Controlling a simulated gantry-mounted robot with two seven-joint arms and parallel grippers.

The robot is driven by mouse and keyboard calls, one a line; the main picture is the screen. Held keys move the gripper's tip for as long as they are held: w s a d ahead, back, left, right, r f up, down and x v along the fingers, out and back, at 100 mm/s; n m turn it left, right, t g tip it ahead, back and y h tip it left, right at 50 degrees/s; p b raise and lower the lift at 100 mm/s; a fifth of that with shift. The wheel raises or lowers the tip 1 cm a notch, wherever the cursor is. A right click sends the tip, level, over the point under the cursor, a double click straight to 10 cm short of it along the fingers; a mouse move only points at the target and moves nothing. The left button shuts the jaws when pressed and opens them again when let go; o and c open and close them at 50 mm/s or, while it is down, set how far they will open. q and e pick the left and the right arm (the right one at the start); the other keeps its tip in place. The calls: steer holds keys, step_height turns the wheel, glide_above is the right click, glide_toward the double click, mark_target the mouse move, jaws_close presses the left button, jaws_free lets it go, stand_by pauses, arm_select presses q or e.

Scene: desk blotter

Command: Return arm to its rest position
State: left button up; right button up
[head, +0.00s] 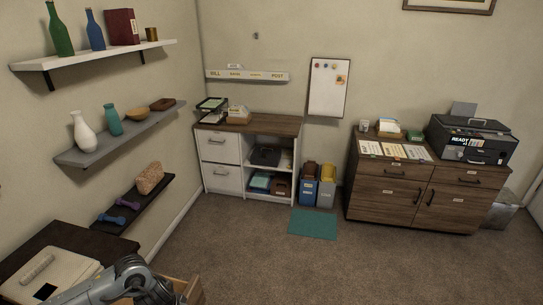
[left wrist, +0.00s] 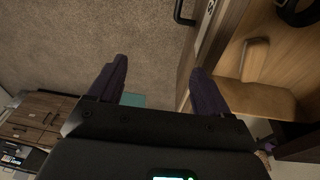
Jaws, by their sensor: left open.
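My left gripper (left wrist: 158,70) shows in the left wrist view with its two dark purple fingers spread apart and nothing between them. Carpet lies beyond the fingertips. The right finger is close to the wooden edge of an open drawer (left wrist: 222,35); I cannot tell whether they touch. In the head view my grey left arm comes in at the lower left, over the dark desk (head: 65,237), and its gripper cannot be made out. My right gripper is in neither view.
A cream blotter (head: 72,264) with a pale rolled item (head: 37,268) lies on the desk. The open drawer also shows in the head view (head: 190,291), beside my arm. Wall shelves (head: 122,133) hang at left. The carpet in the middle is clear, except for a teal mat (head: 312,223).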

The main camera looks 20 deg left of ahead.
arm_select(q)
steer(key=s+d+r+m+t+h, duration=0.1)
steer(key=s+d+m+t+h, duration=0.15)
steer(key=d, duration=1.05)
steer(key=s+d+r+m+t+h, duration=0.1)
steer(key=d+m+t, duration=0.2)
steer(key=d, duration=1)
steer(key=s+a+n+g+y, duration=0.35)
steer(key=s+a, duration=0.75)
steer(key=s, duration=0.4)
step_height(320, 180, down, 9)
steer(key=b, duration=1)
arm_select(e)
step_height(320, 180, down, 10)
arm_select(q)
step_height(320, 180, up, 39)
steer(key=p, duration=3.9)
steer(key=shift+f+g+y, duration=0.2)
steer(key=shift+g+y, duration=0.1)
arm_select(e)
step_height(320, 180, up, 39)
steer(key=shift+s+d, duration=0.35)
steer(key=shift+s, duration=0.05)
steer(key=shift+d+f, duration=0.1)
steer(key=shift+f, duration=0.05)
